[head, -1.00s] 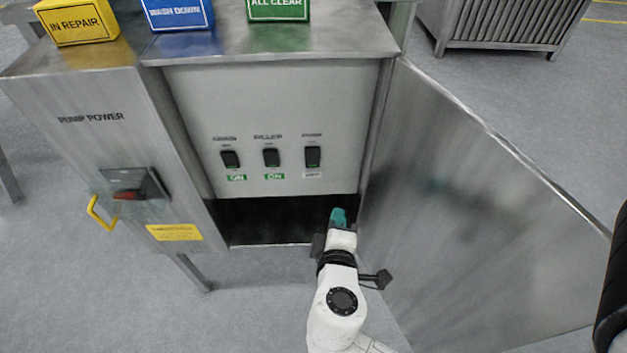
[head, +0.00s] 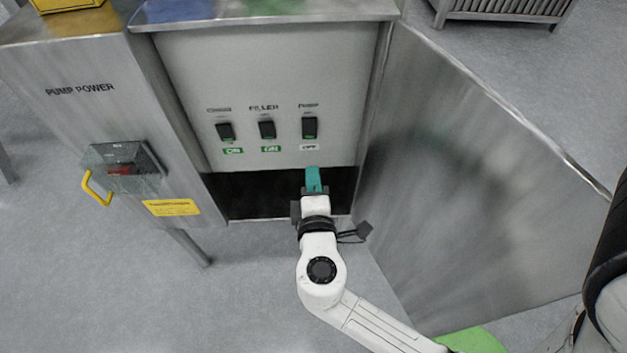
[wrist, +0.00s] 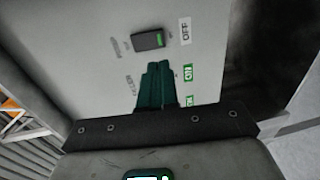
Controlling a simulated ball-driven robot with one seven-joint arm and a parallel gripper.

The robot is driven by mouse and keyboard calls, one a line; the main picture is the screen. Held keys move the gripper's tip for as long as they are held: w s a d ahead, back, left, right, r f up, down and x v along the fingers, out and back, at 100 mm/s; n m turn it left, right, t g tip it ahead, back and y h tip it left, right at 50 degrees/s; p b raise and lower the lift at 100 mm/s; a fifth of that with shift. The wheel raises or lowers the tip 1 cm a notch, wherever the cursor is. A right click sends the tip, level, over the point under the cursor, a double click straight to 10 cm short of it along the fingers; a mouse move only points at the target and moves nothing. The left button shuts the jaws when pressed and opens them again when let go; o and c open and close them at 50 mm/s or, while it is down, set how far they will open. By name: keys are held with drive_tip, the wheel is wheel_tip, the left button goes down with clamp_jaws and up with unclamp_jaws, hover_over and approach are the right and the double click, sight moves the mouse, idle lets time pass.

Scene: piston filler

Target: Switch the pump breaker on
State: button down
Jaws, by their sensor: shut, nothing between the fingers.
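The pump breaker (head: 309,128) is a black rocker switch, the rightmost of three on the pale panel (head: 200,75), with an OFF label (head: 309,147) under it. In the wrist view the pump breaker (wrist: 149,39) lies just beyond the fingertips, next to its OFF label (wrist: 185,31). My gripper (head: 313,172) is shut and empty, with teal fingers, just below the pump breaker in the head view. Its fingers (wrist: 156,70) seem apart from the switch. They cover the middle switch in the wrist view.
The filler breaker (head: 267,130) and the leftmost breaker (head: 225,132) have green ON labels. An open metal door (head: 470,170) stands right of my arm. A pump power box with a red switch (head: 120,170) and yellow hasp (head: 95,189) is at left. A dark opening lies below the panel.

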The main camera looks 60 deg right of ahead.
sight(310, 137)
drive_tip(key=x, duration=1)
drive_tip(key=shift+p, duration=0.4)
drive_tip(key=shift+w+d+f+b, duration=0.15)
drive_tip(key=shift+f+b, duration=0.25)
drive_tip(key=shift+b, duration=0.7)
drive_tip(key=shift+r, duration=0.35)
